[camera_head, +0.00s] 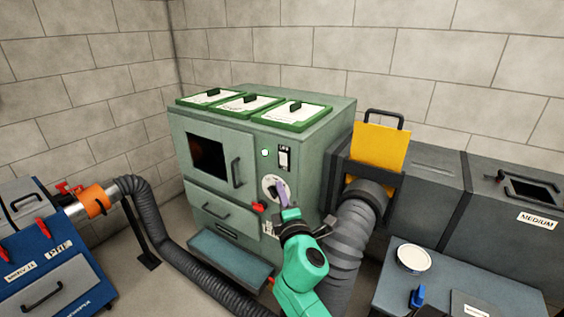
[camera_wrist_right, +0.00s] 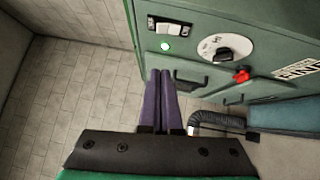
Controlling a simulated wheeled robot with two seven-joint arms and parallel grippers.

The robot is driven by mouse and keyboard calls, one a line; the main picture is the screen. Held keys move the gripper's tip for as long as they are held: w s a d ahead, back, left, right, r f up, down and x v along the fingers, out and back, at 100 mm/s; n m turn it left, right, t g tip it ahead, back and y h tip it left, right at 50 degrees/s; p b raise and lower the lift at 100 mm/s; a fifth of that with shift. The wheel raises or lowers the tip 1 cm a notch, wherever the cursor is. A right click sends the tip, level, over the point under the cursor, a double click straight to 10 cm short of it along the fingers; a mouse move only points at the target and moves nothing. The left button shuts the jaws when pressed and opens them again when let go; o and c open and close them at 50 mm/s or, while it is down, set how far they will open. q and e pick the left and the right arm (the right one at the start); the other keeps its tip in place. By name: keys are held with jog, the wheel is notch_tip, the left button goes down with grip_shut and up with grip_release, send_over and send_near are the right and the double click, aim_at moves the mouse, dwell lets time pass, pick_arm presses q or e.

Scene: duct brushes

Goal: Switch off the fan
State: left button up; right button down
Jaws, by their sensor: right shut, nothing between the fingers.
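The green cabinet (camera_head: 222,150) stands in the middle of the head view. I cannot tell the rocker's position for sure. My right gripper (camera_head: 282,188) is shut and empty in front of the cabinet, below the switch in the head view. Its purple fingers (camera_wrist_right: 161,74) appear apart from the switch. My left gripper is out of view.
Near my right gripper are a round dial (camera_wrist_right: 222,48) and a red knob (camera_wrist_right: 242,76). A thick grey hose (camera_head: 350,235) joins the duct right of the cabinet, below a yellow plate (camera_head: 380,148). A grey table (camera_head: 450,285) holds a white round lid (camera_head: 413,258). A blue machine (camera_head: 50,265) stands left.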

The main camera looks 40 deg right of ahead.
jog(key=p, duration=0.2)
send_near(280, 156)
jog(key=w, duration=0.5)
jog(key=shift+w+d+r, duration=0.1)
jog(key=shift+d+r, duration=0.1)
jog(key=shift+d, duration=0.25)
jog(key=shift+w+d+r, duration=0.1)
jog(key=shift+d+r, duration=0.05)
jog(key=shift+d, duration=0.7)
jog(key=r+p, duration=0.1)
jog(key=p, duration=0.2)
jog(key=shift+w+d, duration=0.1)
jog(key=shift+d, duration=0.1)
jog(key=shift+f+b, duration=0.4)
